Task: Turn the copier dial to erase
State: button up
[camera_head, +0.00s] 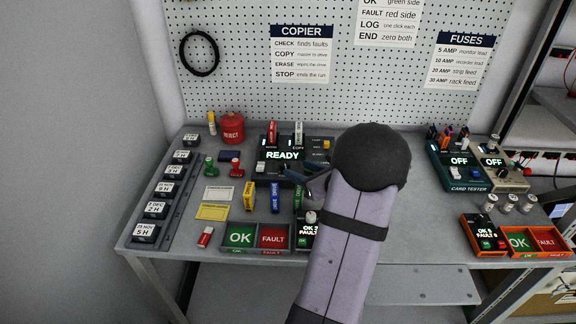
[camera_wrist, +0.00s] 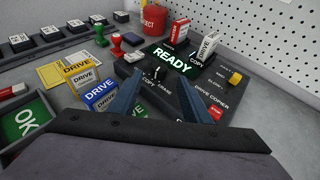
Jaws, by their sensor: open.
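The copier (camera_head: 268,168) is a dark box with a lit READY display on the bench in the head view. It also shows in the wrist view (camera_wrist: 138,60), with a red and a white drive standing in its top slots. A small dial (camera_wrist: 156,73) with a pale mark sits below the display, close to COPY and ERASE lettering; its exact setting is too small to tell. My gripper (camera_head: 303,181) is over the copier's front. In the wrist view my gripper (camera_wrist: 160,82) is open, its blue fingers on either side of the dial area, with nothing held. Contact cannot be told.
A yellow knob (camera_wrist: 234,78) and a red stop button (camera_wrist: 216,113) are on the copier's right side. Loose drives (camera_head: 249,196) lie in front of it, by the OK and FAULT trays (camera_head: 256,251). A red reject pot (camera_head: 232,128) and stamps (camera_head: 209,166) stand to the left.

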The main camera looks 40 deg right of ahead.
aim_at(286, 164)
jog(key=shift+p+x, duration=0.75)
jog(key=shift+x, duration=2.8)
jog(key=shift+c, duration=0.2)
jog(key=c, duration=1)
